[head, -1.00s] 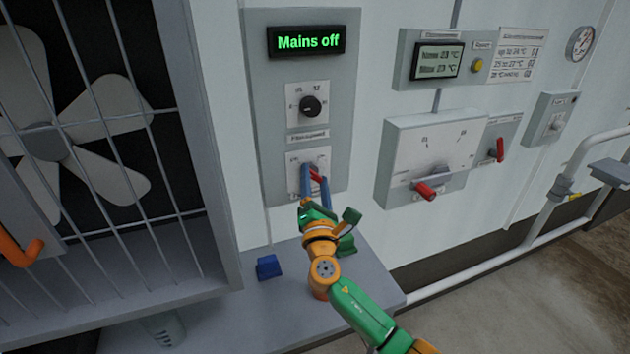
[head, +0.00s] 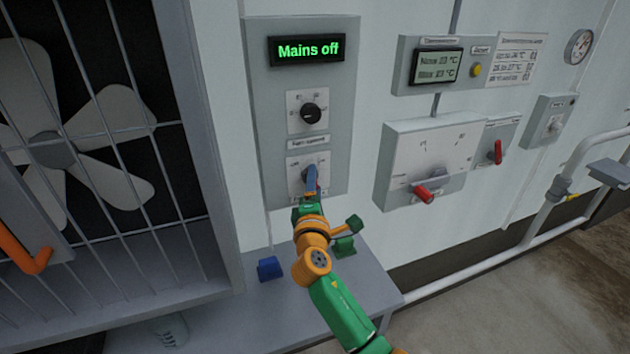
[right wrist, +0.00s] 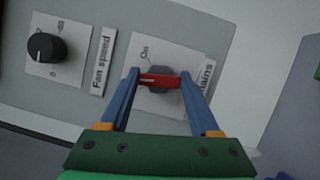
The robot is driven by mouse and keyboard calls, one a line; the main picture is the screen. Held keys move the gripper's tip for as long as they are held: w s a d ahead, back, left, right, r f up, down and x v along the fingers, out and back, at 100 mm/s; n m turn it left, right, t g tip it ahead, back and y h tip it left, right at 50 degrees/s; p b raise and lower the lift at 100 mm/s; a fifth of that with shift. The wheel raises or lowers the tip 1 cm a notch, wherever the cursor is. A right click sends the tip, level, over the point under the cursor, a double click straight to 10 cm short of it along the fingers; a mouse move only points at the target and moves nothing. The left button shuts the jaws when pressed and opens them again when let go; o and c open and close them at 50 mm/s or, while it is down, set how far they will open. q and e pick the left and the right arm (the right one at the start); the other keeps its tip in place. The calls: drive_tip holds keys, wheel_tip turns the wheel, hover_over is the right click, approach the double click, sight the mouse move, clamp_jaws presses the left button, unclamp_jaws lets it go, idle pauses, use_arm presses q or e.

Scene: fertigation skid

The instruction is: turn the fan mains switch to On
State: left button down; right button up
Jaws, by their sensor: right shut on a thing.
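The fan mains switch has a red handle (right wrist: 160,80) on a grey hub over a white plate (head: 299,165), low on the grey fan panel (head: 343,150). My right gripper (head: 311,178) is at the switch. In the right wrist view its two blue fingers (right wrist: 159,84) are shut on the red handle, one at each end. In the head view the fingers and hand hide most of the handle. The display (head: 307,49) at the panel's top reads "Mains off" in green. My left gripper does not show.
The black fan speed knob (head: 311,113) sits just above the switch and also shows in the right wrist view (right wrist: 45,47). A blue block (head: 270,268) lies on the grey ledge (head: 250,310) below. A box with a red lever (head: 424,194) is to the right.

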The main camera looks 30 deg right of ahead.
drive_tip(key=shift+r+m+g+y+p, duration=0.1)
drive_tip(key=shift+m+g+y+p, duration=0.4)
drive_tip(key=shift+m+p, duration=1.05)
drive_tip(key=shift+r+m+g+y+p, duration=0.1)
drive_tip(key=shift+m+g+y+p, duration=0.2)
drive_tip(key=shift+m+y+p, duration=0.85)
drive_tip(key=shift+r+m+g+y+p, duration=0.15)
drive_tip(key=shift+m+g+p, duration=0.25)
drive_tip(key=shift+m+p, duration=1.5)
drive_tip(key=shift+f, duration=0.15)
drive_tip(key=o, duration=1.4)
drive_tip(key=shift+c, duration=0.2)
drive_tip(key=v, duration=0.7)
drive_tip(key=shift+b, duration=0.45)
